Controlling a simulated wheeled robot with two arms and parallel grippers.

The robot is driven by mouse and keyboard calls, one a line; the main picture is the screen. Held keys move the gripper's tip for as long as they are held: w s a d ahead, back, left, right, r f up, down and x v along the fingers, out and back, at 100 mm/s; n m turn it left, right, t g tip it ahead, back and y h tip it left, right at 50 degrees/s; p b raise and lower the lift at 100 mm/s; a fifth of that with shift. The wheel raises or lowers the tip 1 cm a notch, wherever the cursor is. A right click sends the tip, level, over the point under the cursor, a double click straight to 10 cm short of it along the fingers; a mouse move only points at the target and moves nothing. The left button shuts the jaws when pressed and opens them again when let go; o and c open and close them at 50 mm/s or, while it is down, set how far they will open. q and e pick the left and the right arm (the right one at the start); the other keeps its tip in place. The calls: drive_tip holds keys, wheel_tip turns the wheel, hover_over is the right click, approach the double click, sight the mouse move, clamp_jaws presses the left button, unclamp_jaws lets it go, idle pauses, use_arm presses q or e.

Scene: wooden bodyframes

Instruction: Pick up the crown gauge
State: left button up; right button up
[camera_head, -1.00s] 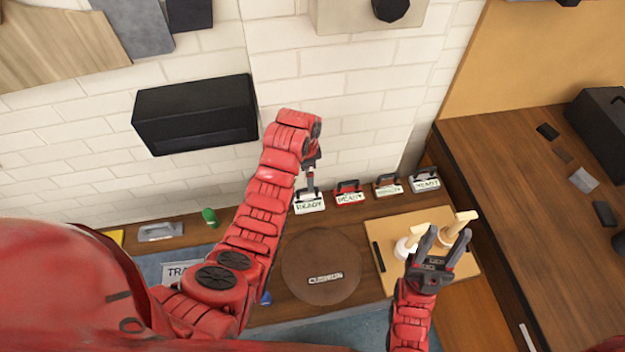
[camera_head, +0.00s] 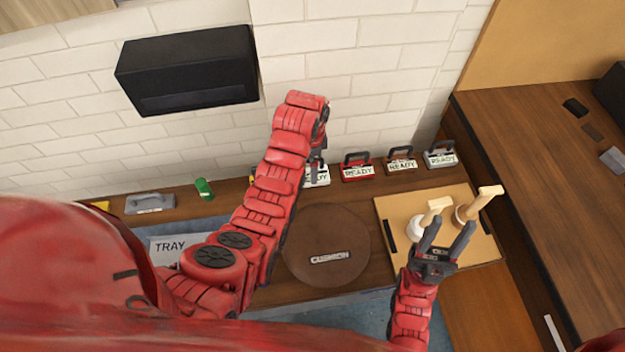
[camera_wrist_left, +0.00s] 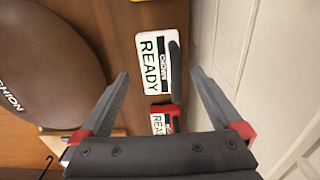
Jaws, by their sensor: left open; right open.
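In the left wrist view the left gripper (camera_wrist_left: 160,78) is open, fingers either side of the gauge's lower end in the picture, nothing held.
Red (camera_head: 358,172), brown (camera_head: 402,164) and grey (camera_head: 440,158) READY blocks stand to the right. A round brown cushion (camera_head: 325,225) lies in front. A black wall box (camera_head: 188,75) hangs above.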

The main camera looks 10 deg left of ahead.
use_arm(q)
drive_tip(key=shift+f, duration=0.3)
drive_tip(key=f+p, duration=0.2)
drive_tip(key=f, duration=0.1)
drive_tip(key=shift+d+f, duration=0.2)
drive_tip(key=shift+f, duration=0.05)
drive_tip(key=shift+w+f, duration=0.1)
drive_tip(key=shift+f, duration=0.45)
drive_tip(key=c, duration=1.5)
drive_tip(key=shift+c, duration=0.3)
drive_tip(key=shift+r, duration=0.1)
